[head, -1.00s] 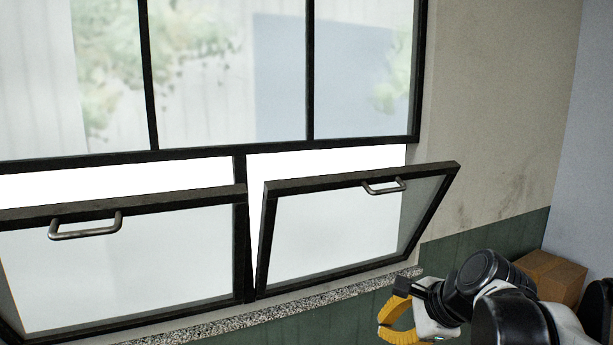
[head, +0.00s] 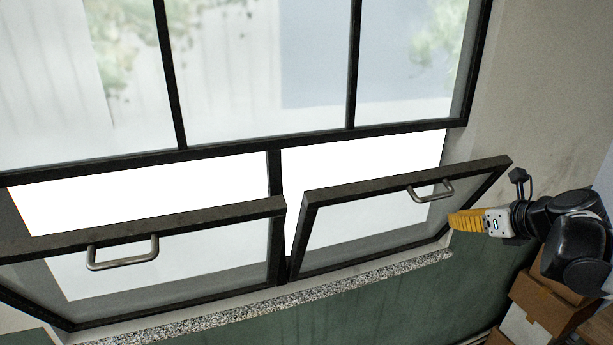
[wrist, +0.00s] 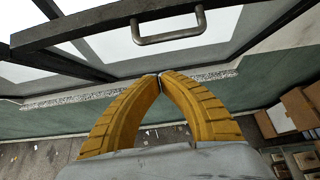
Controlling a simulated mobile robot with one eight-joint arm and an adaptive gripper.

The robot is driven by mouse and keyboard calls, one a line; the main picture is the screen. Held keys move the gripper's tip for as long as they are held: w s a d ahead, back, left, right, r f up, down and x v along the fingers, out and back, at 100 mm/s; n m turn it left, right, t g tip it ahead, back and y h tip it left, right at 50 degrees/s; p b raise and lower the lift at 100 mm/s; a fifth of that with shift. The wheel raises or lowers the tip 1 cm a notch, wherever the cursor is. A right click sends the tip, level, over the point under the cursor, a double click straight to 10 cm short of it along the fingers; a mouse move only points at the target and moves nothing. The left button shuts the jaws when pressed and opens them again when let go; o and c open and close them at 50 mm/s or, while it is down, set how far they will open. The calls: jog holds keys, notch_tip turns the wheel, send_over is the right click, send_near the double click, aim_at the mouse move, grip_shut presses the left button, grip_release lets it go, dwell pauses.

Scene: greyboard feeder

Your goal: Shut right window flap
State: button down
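The right window flap (head: 333,191) has a dark frame and pale glass, and it stands tilted open into the room, its top edge away from the window. Its metal handle (head: 431,191) sits near the right end of the top bar. My gripper (head: 456,221) with yellow fingers is just right of and below the handle in the head view, apart from it as far as I can tell. In the wrist view the flap's handle (wrist: 168,27) is ahead of my gripper (wrist: 159,77), whose fingertips meet with nothing between them.
The left window flap (head: 235,211) also stands tilted open, with its own handle (head: 122,252). A speckled sill (head: 262,302) runs below both flaps. Cardboard boxes (head: 549,300) are stacked at the lower right, below my arm.

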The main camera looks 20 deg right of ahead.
aim_at(415, 172)
jog(key=w+f+p, duration=0.1)
jog(key=w, duration=0.6)
jog(key=shift+a, duration=0.35)
jog(key=shift+w, duration=0.1)
jog(key=w+r+p, duration=0.1)
jog(key=w, duration=0.2)
jog(key=w+r+g+p, duration=0.1)
jog(key=w+r, duration=0.1)
jog(key=w, duration=0.1)
jog(key=w+r+g+p, duration=0.1)
jog(key=w+r+p, duration=0.1)
jog(key=w, duration=0.1)
jog(key=shift+w+a+r, duration=0.1)
jog(key=shift+w+a, duration=0.05)
jog(key=shift+a, duration=0.25)
jog(key=w+r, duration=0.2)
jog(key=w, duration=0.9)
jog(key=shift+w+a+r+g, duration=0.25)
jog(key=shift+w+a+g, duration=0.05)
jog(key=shift+w+a, duration=0.15)
